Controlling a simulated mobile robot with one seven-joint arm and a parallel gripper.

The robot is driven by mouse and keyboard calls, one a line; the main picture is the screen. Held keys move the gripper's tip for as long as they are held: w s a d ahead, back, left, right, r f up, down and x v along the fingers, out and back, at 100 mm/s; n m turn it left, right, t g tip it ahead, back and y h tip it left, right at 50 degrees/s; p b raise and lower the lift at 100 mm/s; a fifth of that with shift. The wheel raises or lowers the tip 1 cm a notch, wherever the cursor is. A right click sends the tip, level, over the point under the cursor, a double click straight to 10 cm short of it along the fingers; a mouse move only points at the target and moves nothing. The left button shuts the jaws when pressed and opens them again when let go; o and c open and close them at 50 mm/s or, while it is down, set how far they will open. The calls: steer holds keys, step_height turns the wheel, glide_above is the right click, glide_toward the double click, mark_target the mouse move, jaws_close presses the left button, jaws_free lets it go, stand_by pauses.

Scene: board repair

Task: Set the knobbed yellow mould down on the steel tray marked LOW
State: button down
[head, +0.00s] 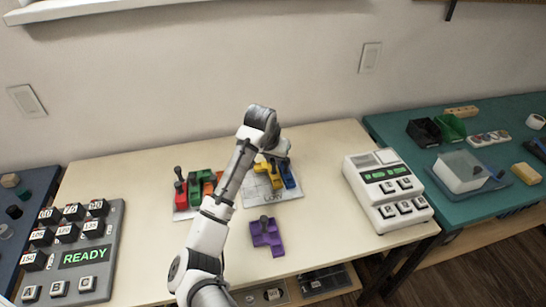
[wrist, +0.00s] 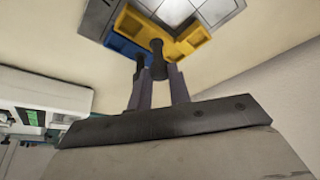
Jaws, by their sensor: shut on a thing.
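The yellow mould (head: 273,175), blocky with a dark knob, is over the pale steel tray marked LOW (head: 284,195) in the head view, partly behind my arm. In the wrist view the yellow mould (wrist: 188,46) is just beyond my fingers. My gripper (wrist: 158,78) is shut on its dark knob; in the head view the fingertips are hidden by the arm. The tray's gridded surface (wrist: 229,10) shows at the top of the wrist view. I cannot tell whether the mould touches the tray.
A blue mould (head: 289,178) with a knob sits close beside the yellow one on the tray. Red (head: 181,198), green and orange moulds stand on another tray to the left. A purple mould (head: 266,235) lies in front. A white keypad box (head: 388,190) stands to the right.

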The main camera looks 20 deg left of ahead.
steer(key=shift+f, duration=0.5)
stand_by(0.5)
steer(key=c, duration=1.2)
jaws_free()
steer(key=shift+c, duration=0.2)
steer(key=shift+r, duration=0.1)
steer(key=b+v, duration=0.2)
steer(key=v, duration=1.1)
steer(key=shift+s+r, duration=0.2)
steer(key=shift+r, duration=0.05)
